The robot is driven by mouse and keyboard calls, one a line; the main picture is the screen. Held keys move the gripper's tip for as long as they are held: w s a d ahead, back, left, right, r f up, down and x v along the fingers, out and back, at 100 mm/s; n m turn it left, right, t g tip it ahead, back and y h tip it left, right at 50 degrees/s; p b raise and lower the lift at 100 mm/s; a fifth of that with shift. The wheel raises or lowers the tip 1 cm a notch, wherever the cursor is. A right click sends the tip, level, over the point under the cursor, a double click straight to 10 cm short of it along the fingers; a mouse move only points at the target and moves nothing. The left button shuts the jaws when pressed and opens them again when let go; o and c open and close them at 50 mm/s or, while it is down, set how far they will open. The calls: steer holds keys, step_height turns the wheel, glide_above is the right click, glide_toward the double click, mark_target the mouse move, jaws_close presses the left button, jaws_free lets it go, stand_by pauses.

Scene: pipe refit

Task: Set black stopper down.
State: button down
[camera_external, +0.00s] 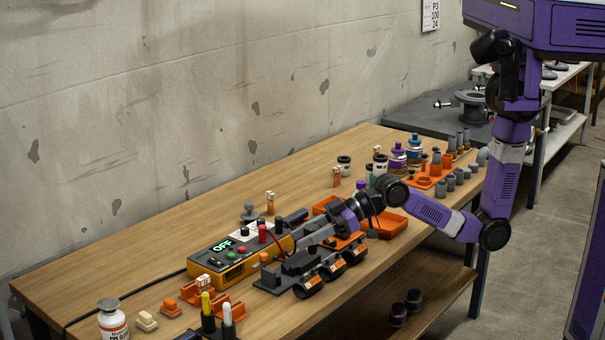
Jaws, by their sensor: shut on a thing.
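My arm reaches in from the right, low over the middle of the wooden table. My gripper (297,245) points down and left, between the yellow control box (230,266) and a dark fixture with several orange-banded round ports (330,269). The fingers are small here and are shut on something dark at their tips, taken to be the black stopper. Its outline is mostly hidden by the fingers and blends with the dark fixture. I cannot tell whether it touches the surface below.
Bottles (398,158) and grey cylinders (451,181) stand at the far end. The table's back left (150,250) has bare wood.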

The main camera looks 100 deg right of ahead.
steer(key=s+p, duration=0.2)
steer(key=s, duration=0.3)
steer(key=s+d+f+m+h+p, duration=0.2)
steer(key=d+p, duration=0.1)
steer(key=d, duration=0.5)
steer(key=w+d+r+m+h+p, duration=0.1)
steer(key=w+d+r+h+p, duration=0.15)
steer(key=d, duration=0.85)
steer(key=w+d+r+m+h+p, duration=0.15)
steer(key=d+r, duration=0.25)
steer(key=d, duration=0.7)
steer(key=w+d+r+m+h+p, duration=0.1)
steer(key=d+r, duration=0.2)
steer(key=d, duration=0.9)
steer(key=s+d+r+y+b, duration=0.1)
steer(key=s+d+r+b, duration=0.1)
steer(key=d, duration=0.8)
steer(key=s+d+r+b, duration=0.1)
steer(key=s+d+b, duration=0.1)
steer(key=d, duration=0.8)
steer(key=shift+n, duration=0.25)
steer(key=shift+d+f+b, duration=0.15)
steer(key=shift+f+b, duration=1.7)
steer(key=shift+f, duration=3)
steer(key=shift+d+f+b, duration=0.15)
steer(key=shift+f+b, duration=1.7)
steer(key=shift+f, duration=3)
